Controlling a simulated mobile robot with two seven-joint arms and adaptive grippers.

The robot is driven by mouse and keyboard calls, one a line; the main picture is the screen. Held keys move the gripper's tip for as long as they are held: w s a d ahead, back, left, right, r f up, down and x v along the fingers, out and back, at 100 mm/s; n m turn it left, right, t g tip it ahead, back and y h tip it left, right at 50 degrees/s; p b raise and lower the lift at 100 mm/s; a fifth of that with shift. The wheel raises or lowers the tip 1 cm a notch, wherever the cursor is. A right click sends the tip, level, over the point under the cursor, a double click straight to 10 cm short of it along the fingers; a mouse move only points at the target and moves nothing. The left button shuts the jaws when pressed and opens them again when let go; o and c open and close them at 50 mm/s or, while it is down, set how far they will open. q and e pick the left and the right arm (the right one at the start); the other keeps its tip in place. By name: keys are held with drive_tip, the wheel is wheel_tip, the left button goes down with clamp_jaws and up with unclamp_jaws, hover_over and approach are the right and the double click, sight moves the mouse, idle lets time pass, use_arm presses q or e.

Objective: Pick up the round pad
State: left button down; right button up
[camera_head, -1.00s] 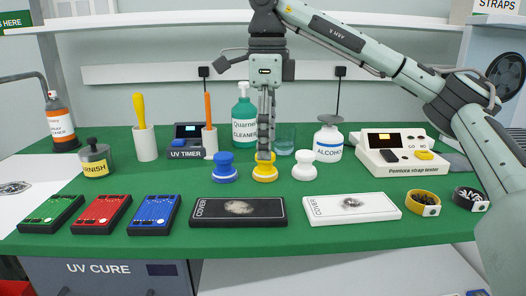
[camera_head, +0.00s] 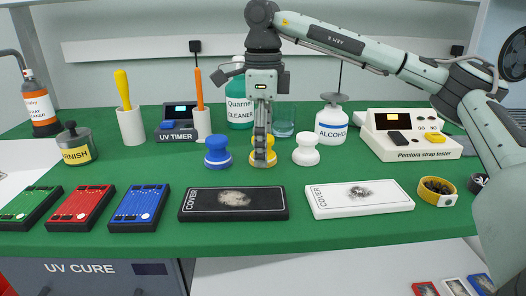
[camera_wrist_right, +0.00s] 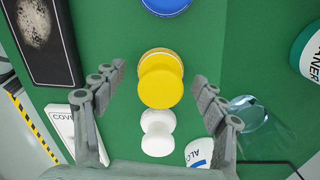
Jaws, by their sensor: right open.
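Three round pads with knob tops stand in a row on the green table: a blue one (camera_head: 217,158), a yellow one (camera_head: 270,163) and a white one (camera_head: 306,155). My right gripper (camera_head: 261,163) points straight down at the yellow pad, with its fingers overlapping the knob in the head view. In the right wrist view the yellow pad (camera_wrist_right: 160,88) lies between the spread fingers (camera_wrist_right: 158,78), with a gap on both sides. The white pad (camera_wrist_right: 157,138) is close by, the blue pad (camera_wrist_right: 166,4) partly cut off. My left gripper is not in view.
Behind the pads stand a green cleaner bottle (camera_head: 240,108), a glass (camera_head: 284,122) and an alcohol dispenser (camera_head: 331,122). A black cover (camera_head: 205,203) and a white cover (camera_head: 390,197) lie in front. The strap tester (camera_head: 412,149) is at right.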

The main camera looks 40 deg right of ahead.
drive_tip(key=shift+c, duration=0.5)
drive_tip(key=c, duration=1.1)
drive_tip(key=shift+c, duration=0.2)
